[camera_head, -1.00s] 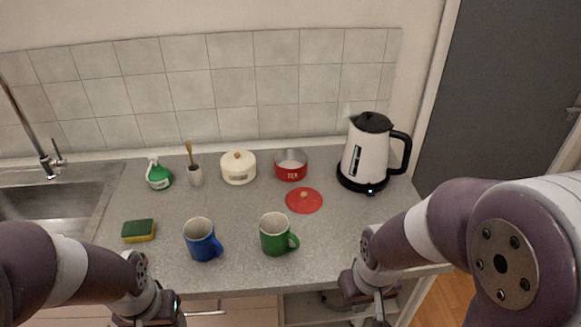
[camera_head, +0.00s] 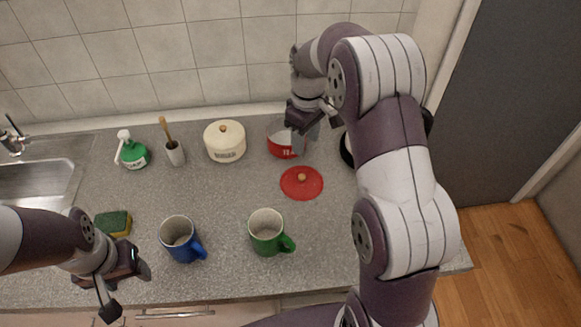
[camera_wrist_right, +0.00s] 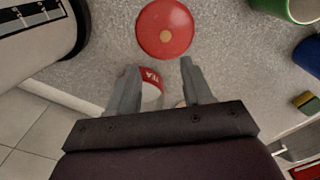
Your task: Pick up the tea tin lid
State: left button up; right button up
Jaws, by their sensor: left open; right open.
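The tea tin lid (camera_head: 301,184) is a flat red disc with a small wooden knob. It lies on the grey counter in front of the open red tea tin (camera_head: 281,145). In the right wrist view the lid (camera_wrist_right: 165,29) lies beyond my open fingertips, and the tin (camera_wrist_right: 151,88) shows partly between the fingers. My right gripper (camera_head: 303,140) is open and empty, above the tin's right side and behind the lid; it also shows in the right wrist view (camera_wrist_right: 158,68). My left gripper (camera_head: 125,293) is open and empty near the counter's front left.
A green mug (camera_head: 266,236) and a blue mug (camera_head: 178,236) stand in front. A cream canister (camera_head: 225,146) stands left of the tin. The kettle (camera_wrist_right: 32,38) is mostly hidden behind my right arm. A sponge (camera_head: 114,224) lies at left.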

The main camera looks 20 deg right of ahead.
notch_tip(320, 180, down, 3)
jog(key=s+b, duration=0.1)
jog(key=b, duration=0.1)
jog(key=p, duration=0.2)
send_over(302, 176)
jog(key=f, duration=0.4)
jog(key=shift+w+d+f, duration=0.15)
jog(key=shift+d, duration=0.2)
jog(key=f, duration=0.4)
jog(key=shift+s+a+p, duration=0.3)
jog(key=shift+a+p, duration=0.05)
jog(key=shift+a, duration=0.05)
jog(key=shift+f, duration=0.25)
jog(key=shift+w+d+f, duration=0.1)
jog(key=shift+w, duration=0.1)
pick_arm(q)
jog(key=shift+s+a+f, duration=0.1)
jog(key=shift+s, duration=0.35)
pick_arm(e)
jog(key=shift+s, duration=0.1)
grip_shut()
